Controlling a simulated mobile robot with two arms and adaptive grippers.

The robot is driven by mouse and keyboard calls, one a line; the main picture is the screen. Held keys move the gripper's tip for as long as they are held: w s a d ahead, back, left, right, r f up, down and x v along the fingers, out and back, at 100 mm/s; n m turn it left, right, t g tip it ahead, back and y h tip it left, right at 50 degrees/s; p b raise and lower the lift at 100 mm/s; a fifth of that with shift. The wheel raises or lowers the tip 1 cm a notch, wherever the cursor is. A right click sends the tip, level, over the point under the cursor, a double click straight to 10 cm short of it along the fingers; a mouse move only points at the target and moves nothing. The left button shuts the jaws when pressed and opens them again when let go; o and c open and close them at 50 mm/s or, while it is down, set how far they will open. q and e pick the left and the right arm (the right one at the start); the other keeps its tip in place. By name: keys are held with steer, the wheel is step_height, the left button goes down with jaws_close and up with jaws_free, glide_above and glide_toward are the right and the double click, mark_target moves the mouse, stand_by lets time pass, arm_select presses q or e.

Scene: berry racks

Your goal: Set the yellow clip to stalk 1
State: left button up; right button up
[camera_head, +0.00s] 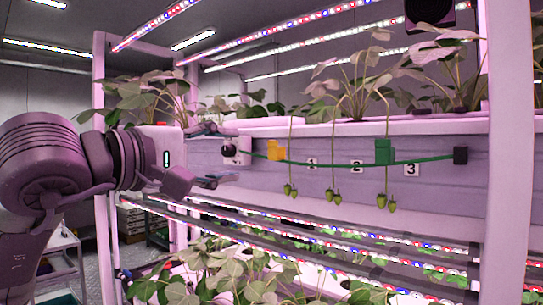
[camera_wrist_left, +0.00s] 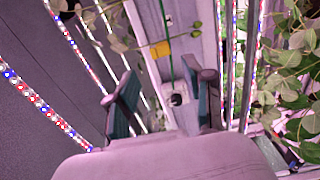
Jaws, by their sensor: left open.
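The yellow clip (camera_head: 276,150) sits on the green line, just left of stalk 1 (camera_head: 291,140); a narrow gap seems to show between them. Stalk 1 hangs down past the line, with green berries (camera_head: 290,190) at its end. Label 1 (camera_head: 312,163) is right of the stalk. My left gripper (camera_head: 215,156) is open and empty, left of the clip and in front of the line's left end. In the left wrist view, the yellow clip (camera_wrist_left: 160,49) shows beyond the open fingers (camera_wrist_left: 161,72). My right gripper is out of view.
The green line (camera_head: 335,165) runs from a white box (camera_head: 236,150) to a black block (camera_head: 460,155). A green clip (camera_head: 384,151) sits at the third stalk; stalk 2 (camera_head: 333,130) hangs between. A rack post (camera_head: 508,150) stands right. Light bars and leaves lie below.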

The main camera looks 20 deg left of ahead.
mark_target(272, 154)
arm_select(q)
steer(key=p+x, duration=0.2)
steer(key=x, duration=0.2)
steer(key=p+x, duration=0.2)
steer(key=x, duration=0.2)
steer(key=a+p+x, duration=0.1)
steer(key=x, duration=0.3)
steer(key=shift+w+d+f+p, duration=0.1)
steer(key=shift+w+p, duration=0.3)
steer(key=shift+w, duration=0.15)
steer(key=shift+w+d+f, duration=0.1)
steer(key=shift+w+d, duration=0.05)
steer(key=shift+w, duration=0.25)
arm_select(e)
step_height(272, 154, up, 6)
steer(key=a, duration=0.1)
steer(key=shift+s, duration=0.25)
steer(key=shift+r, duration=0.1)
arm_select(q)
steer(key=c, duration=0.8)
jaws_close()
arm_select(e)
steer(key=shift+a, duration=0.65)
